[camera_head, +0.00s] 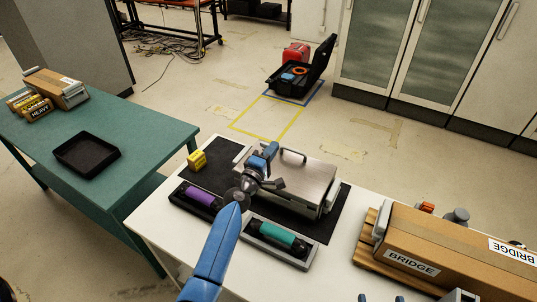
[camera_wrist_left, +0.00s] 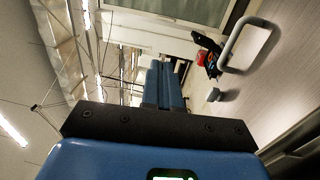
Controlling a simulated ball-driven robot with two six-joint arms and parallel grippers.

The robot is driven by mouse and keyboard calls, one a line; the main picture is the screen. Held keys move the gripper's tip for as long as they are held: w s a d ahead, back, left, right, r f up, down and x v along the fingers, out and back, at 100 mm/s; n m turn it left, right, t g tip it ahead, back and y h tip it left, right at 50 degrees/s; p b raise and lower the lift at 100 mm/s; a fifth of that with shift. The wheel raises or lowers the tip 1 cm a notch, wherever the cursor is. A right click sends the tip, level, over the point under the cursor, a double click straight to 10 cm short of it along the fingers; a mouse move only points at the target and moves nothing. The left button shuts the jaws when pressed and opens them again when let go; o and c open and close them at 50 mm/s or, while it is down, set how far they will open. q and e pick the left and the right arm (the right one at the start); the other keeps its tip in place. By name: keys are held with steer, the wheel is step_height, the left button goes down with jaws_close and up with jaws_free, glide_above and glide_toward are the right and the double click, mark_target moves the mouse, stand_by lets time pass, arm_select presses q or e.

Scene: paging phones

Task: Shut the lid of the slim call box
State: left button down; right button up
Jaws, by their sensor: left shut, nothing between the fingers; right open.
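The slim call box (camera_head: 312,190) is a flat silver case on a dark mat at the middle of the white table. Its brushed-metal lid (camera_head: 308,175) lies roughly flat over it, with a bar handle (camera_head: 294,154) at the far edge. I cannot tell whether the lid is fully down. The lid (camera_wrist_left: 265,90) and handle (camera_wrist_left: 250,45) also show in the left wrist view. My left gripper (camera_head: 271,148) is shut and empty, over the lid's left part; its blue fingers also show in the left wrist view (camera_wrist_left: 166,66). My right gripper (camera_head: 381,298) shows only open fingertips at the bottom edge.
A purple handset (camera_head: 199,196) and a teal handset (camera_head: 277,235) lie in cradles before the box. A yellow block (camera_head: 197,160) stands left. A carton marked BRIDGE (camera_head: 450,242) is right. A green table (camera_head: 140,185) with a black tray (camera_head: 87,170) is left.

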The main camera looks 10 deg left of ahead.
arm_select(q)
steer(key=shift+w, duration=0.65)
steer(key=g+b, duration=0.2)
steer(key=b, duration=0.2)
glide_above(290, 149)
steer(key=v, duration=0.3)
steer(key=shift+f, duration=2.5)
steer(key=shift+w+d+f+g+y+b, duration=0.3)
steer(key=shift+w+f+g+y+b, duration=0.25)
steer(key=shift+w+f+b, duration=0.35)
steer(key=shift+w+d+f+b, duration=0.15)
steer(key=shift+w+f+b, duration=0.1)
steer(key=shift+f+b, duration=0.2)
steer(key=shift+w+d+f+b, duration=0.1)
steer(key=shift+w+f+b, duration=0.15)
steer(key=shift+f+b, duration=0.25)
